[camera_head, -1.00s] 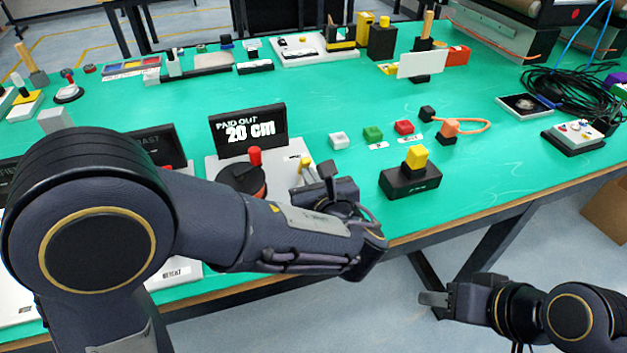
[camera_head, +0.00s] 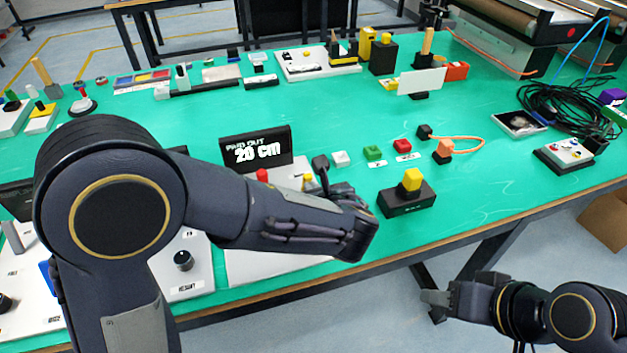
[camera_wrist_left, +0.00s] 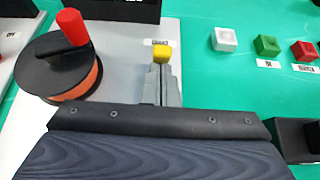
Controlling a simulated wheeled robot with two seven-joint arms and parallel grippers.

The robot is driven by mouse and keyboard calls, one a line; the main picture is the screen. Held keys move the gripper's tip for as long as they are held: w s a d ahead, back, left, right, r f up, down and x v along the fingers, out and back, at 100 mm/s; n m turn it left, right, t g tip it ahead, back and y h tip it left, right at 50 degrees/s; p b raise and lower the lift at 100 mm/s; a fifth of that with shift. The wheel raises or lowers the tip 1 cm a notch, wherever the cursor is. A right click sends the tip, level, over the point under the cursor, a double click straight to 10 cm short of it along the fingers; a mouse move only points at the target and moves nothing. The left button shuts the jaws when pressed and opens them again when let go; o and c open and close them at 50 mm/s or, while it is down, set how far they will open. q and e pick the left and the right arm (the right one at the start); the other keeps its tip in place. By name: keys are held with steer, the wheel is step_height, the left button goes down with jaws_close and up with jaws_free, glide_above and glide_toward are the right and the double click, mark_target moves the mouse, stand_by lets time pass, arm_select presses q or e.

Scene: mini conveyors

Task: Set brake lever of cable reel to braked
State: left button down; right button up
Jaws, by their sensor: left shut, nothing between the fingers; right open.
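The cable reel is a black drum with an orange band and a red crank knob (camera_wrist_left: 72,28) on a white base; in the head view only its red knob (camera_head: 262,175) shows beyond my left arm. The brake lever has a yellow knob (camera_wrist_left: 162,52), which also shows in the head view (camera_head: 307,179). My left gripper (camera_wrist_left: 163,72) is shut and empty, its grey fingertips right by the yellow knob. I cannot tell whether they touch. The lever's lower part and setting are hidden. My right gripper (camera_head: 434,298) is open and empty, off the table's front edge.
A display reading "PAID OUT 20 cm" (camera_head: 257,150) stands behind the reel. To the right are white (camera_head: 341,159), green (camera_head: 373,153) and red (camera_head: 402,146) blocks and a black box with a yellow button (camera_head: 411,181). A cable coil (camera_head: 560,105) lies far right.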

mark_target(306, 175)
arm_select(q)
steer(key=w+r+g+p, duration=0.1)
steer(key=g+p, duration=0.1)
steer(key=p, duration=0.3)
steer(key=w+a+r+g+h+p, duration=0.1)
steer(key=g+p, duration=0.1)
steer(key=p, duration=0.3)
steer(key=w+r+g+h+p, duration=0.1)
steer(key=g+p, duration=0.1)
steer(key=p, duration=0.3)
steer(key=shift+w+a, duration=0.15)
steer(key=shift+w, duration=0.25)
steer(key=shift+w+f+p, duration=0.1)
steer(key=shift+w+p, duration=0.05)
steer(key=shift+p, duration=0.35)
steer(key=shift+f+b, duration=0.35)
steer(key=shift+b, duration=0.05)
steer(key=shift+r, duration=0.15)
steer(key=shift+r+p, duration=0.7)
steer(key=shift+r, duration=0.05)
